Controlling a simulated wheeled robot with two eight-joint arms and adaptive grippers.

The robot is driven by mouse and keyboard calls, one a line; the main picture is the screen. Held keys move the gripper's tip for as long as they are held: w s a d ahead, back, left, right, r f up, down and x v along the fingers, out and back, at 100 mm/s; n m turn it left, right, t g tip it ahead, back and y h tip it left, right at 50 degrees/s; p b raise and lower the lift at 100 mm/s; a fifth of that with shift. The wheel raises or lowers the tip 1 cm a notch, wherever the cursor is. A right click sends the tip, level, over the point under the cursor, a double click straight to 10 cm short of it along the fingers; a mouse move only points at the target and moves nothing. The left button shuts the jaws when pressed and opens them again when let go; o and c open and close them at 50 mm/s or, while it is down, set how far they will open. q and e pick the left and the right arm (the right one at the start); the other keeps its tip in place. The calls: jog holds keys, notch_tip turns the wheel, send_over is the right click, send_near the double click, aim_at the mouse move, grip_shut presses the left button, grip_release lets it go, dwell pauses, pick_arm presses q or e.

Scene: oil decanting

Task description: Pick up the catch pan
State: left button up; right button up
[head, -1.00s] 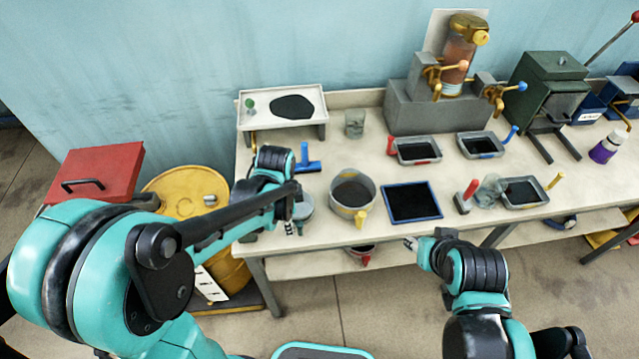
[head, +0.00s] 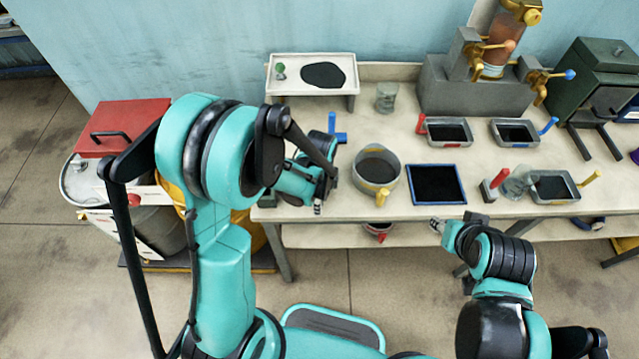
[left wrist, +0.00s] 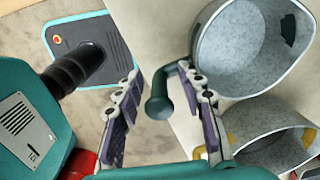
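In the left wrist view a round grey pan (left wrist: 252,45) with a dark green handle (left wrist: 159,92) stands at the upper right. My left gripper (left wrist: 160,110) is open, and its two fingers are on either side of the handle with gaps to it. In the head view my left gripper (head: 322,190) is at the table's left front edge, and my arm largely hides this pan. My right gripper (head: 438,225) is low in front of the table edge; its fingers are too small to read. Which vessel is called the catch pan is not marked.
A round pan with a yellow handle (head: 377,166) stands right of my left gripper, beside a black blue-rimmed mat (head: 437,184). Trays with red (head: 449,132), blue (head: 515,133) and yellow (head: 554,187) handles stand further right.

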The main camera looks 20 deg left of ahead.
pick_arm(q)
grip_shut()
jog(key=shift+r, duration=0.2)
